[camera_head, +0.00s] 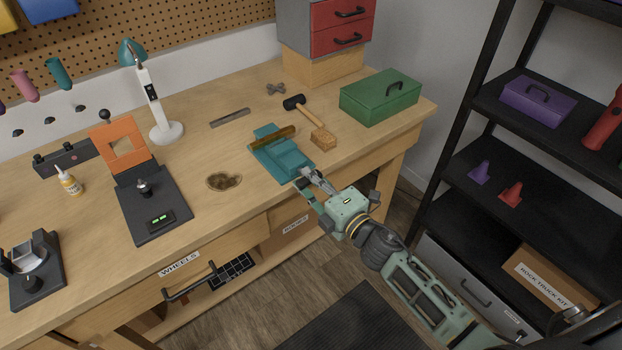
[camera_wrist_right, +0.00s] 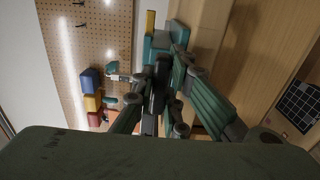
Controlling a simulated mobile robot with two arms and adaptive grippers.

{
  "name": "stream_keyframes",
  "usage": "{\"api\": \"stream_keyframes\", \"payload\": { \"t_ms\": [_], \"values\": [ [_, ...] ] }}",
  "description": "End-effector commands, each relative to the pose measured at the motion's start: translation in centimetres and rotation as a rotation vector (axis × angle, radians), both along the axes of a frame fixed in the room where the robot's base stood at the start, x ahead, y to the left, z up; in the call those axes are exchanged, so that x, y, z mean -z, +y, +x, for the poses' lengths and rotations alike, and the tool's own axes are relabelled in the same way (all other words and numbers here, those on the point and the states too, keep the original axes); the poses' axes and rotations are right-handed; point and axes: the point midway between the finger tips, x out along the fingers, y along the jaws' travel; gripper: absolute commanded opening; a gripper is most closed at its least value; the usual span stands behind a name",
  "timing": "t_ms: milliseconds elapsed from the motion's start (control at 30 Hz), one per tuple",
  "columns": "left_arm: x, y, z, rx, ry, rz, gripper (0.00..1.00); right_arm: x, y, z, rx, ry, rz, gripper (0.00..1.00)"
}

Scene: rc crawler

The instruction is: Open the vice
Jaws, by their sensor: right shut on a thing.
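The teal vice (camera_head: 278,160) sits at the front edge of the wooden workbench. A brownish-gold strip (camera_head: 272,138) lies across its jaws; I cannot tell whether the jaws are parted. My right gripper (camera_head: 308,184) is at the near end of the vice, by its handle side, and is shut on a part there that its fingers mostly hide. In the right wrist view the fingers (camera_wrist_right: 160,85) close around a dark bar in front of the teal vice (camera_wrist_right: 178,35). My left gripper is not in view.
A wooden block (camera_head: 323,139), a mallet (camera_head: 303,109) and a green toolbox (camera_head: 379,96) stand right of the vice. A black device with an orange frame (camera_head: 152,203) stands to the left. A drawer labelled WHEELS (camera_head: 180,262) is below. Black shelves (camera_head: 520,140) are at right.

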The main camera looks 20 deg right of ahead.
Motion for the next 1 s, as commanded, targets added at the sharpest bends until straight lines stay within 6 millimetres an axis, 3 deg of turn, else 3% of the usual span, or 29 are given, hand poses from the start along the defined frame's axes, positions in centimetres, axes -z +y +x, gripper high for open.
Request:
{"api": "stream_keyframes", "payload": {
  "t_ms": [167,200,267,633,767,1000],
  "values": [
    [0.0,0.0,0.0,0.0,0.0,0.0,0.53,0.2,0.0,-0.1,-0.001,0.002,-0.005,0.0],
    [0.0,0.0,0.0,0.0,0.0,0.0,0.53,0.2,0.0,-0.1,-0.001,0.002,-0.005,0.15],
    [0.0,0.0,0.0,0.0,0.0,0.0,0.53,0.2,0.0,-0.1,-0.001,0.001,-0.005,0.2],
    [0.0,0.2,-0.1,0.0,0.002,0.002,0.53,0.1,-0.1,-0.4,0.0,0.002,-0.002,0.2],
    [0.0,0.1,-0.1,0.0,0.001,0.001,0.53,0.2,-0.7,-1.9,0.0,0.003,-0.002,0.2],
    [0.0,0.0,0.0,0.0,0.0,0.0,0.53,0.3,-2.4,-6.6,0.0,0.006,-0.002,0.2]
  ]
}}
